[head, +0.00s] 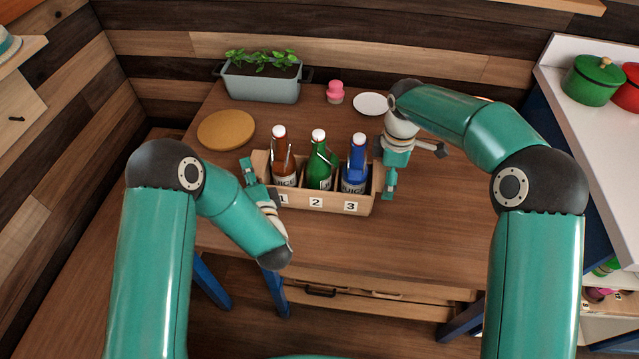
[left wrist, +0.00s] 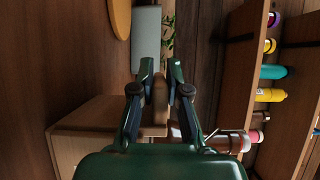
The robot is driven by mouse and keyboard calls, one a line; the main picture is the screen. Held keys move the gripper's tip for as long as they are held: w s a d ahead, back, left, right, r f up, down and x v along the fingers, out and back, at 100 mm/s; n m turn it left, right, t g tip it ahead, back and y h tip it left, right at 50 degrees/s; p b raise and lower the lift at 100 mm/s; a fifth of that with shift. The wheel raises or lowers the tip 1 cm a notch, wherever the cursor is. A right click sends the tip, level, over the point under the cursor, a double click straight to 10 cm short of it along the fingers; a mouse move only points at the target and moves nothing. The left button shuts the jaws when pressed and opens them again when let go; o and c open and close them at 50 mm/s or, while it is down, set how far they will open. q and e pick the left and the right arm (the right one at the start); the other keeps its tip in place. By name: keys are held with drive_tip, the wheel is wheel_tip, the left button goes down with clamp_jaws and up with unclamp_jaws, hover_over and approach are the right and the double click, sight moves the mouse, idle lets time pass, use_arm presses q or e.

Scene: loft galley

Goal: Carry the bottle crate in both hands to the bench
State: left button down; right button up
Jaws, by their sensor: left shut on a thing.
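The bottle crate (head: 330,204) is a light wooden box with front labels 1, 2 and 3. It holds an orange-red bottle (head: 284,160), a green bottle (head: 318,165) and a blue bottle (head: 355,170), all upright. My left gripper (head: 256,178) is at the crate's left end; in the left wrist view its fingers (left wrist: 160,75) are shut on the wooden end wall. My right gripper (head: 386,180) is at the crate's right end, and its grip is not clear. The crate is over the wooden table (head: 430,225); I cannot tell whether it touches the top.
Behind the crate are a planter (head: 262,83), a round wooden board (head: 226,130), a pink-topped jar (head: 335,92) and a white plate (head: 370,103). A white counter with a green pot (head: 592,82) stands at the right. The table's front right is clear.

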drive_tip(key=shift+w+r, duration=0.1)
drive_tip(key=shift+r, duration=0.1)
